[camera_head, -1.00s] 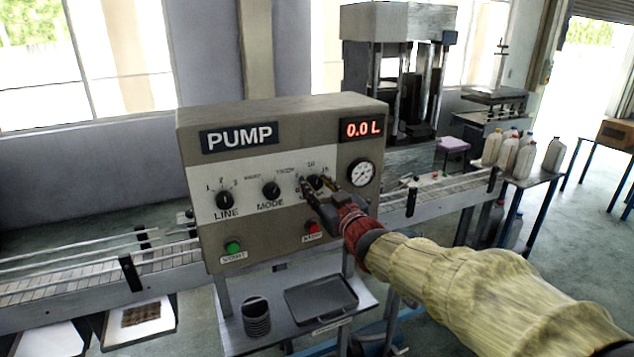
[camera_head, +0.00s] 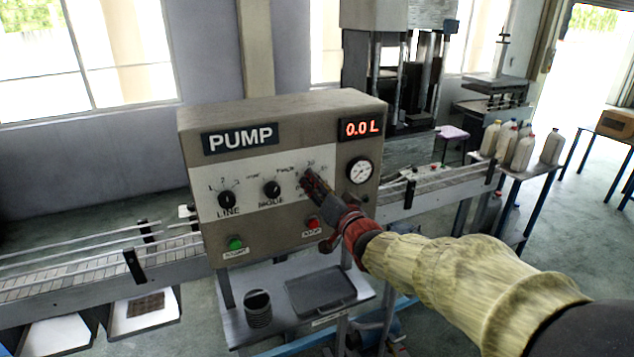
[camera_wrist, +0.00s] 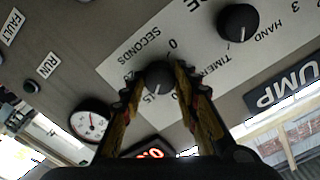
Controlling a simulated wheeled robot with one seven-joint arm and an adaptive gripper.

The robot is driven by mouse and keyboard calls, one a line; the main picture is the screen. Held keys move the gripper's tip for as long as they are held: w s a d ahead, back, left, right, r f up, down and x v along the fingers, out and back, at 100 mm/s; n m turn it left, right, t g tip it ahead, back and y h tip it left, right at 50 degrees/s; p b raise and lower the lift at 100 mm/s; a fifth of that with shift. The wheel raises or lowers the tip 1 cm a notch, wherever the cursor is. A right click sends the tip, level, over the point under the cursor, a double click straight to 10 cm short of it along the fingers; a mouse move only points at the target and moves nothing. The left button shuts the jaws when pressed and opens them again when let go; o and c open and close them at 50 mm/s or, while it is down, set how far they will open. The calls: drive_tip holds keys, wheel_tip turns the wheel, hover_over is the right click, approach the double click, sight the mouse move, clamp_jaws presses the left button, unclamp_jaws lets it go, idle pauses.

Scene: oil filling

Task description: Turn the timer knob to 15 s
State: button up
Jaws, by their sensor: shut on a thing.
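The timer knob (camera_wrist: 158,76) is a round black knob on the pump panel (camera_head: 240,187). In the wrist view it sits between the two fingertips of my gripper (camera_wrist: 157,82), which is shut on it from both sides. A pale mark shows on the knob's lower part in that view, close to a "15" label; its exact setting is hard to read. "0" and "SECONDS" labels show above it. In the head view my gripper (camera_head: 312,185) covers most of the timer knob.
The mode knob (camera_head: 271,189) and line knob (camera_head: 227,200) are left of the timer knob. A gauge (camera_head: 361,171) is close at its right. A green button (camera_head: 235,243) and red button (camera_head: 313,222) are below. The display (camera_head: 361,128) reads 0.0 L.

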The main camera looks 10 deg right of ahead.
drive_tip(key=shift+f+m, duration=0.15)
drive_tip(key=shift+m, duration=0.25)
drive_tip(key=o, duration=1)
drive_tip(key=shift+o, duration=0.8)
drive_tip(key=shift+s, duration=0.1)
drive_tip(key=v, duration=1.1)
drive_tip(key=shift+s, duration=0.35)
drive_tip(key=shift+d, duration=0.15)
